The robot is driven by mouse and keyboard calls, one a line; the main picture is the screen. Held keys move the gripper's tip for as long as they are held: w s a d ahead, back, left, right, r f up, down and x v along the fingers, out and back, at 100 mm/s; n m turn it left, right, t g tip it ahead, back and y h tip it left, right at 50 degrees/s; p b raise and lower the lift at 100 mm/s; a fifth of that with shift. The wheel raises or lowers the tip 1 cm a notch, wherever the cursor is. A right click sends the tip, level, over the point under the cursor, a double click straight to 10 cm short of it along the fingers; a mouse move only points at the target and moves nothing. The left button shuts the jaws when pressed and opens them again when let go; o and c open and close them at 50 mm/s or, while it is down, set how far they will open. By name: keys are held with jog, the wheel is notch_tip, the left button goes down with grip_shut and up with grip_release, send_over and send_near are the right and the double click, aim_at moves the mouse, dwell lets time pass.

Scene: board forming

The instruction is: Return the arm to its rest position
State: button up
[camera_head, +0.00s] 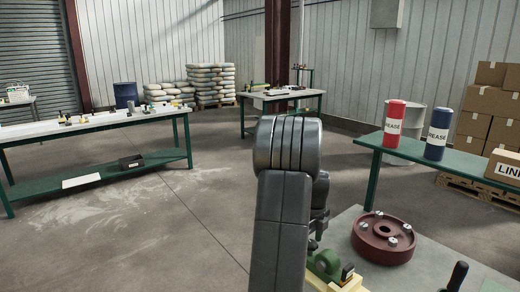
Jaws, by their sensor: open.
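My grey arm (284,200) rises from the bottom middle of the head view and bends at a rounded joint near the picture's centre. A darker wrist part of my arm (320,195) shows just right of the upright link, above the near workbench (345,222). My gripper's fingers are not distinguishable; the arm link hides that area. A dark red round flanged part (383,252) with several bright bolts lies on the near bench, right of my arm and apart from it.
A green and cream device (328,266) sits on the near bench close beside my arm. A black handle (457,276) stands at the lower right. A green table (462,160) holds a red grease tube (394,124) and a blue one (437,134). Open floor (150,230) lies left.

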jog(key=n, duration=0.4)
jog(key=shift+n, duration=2.2)
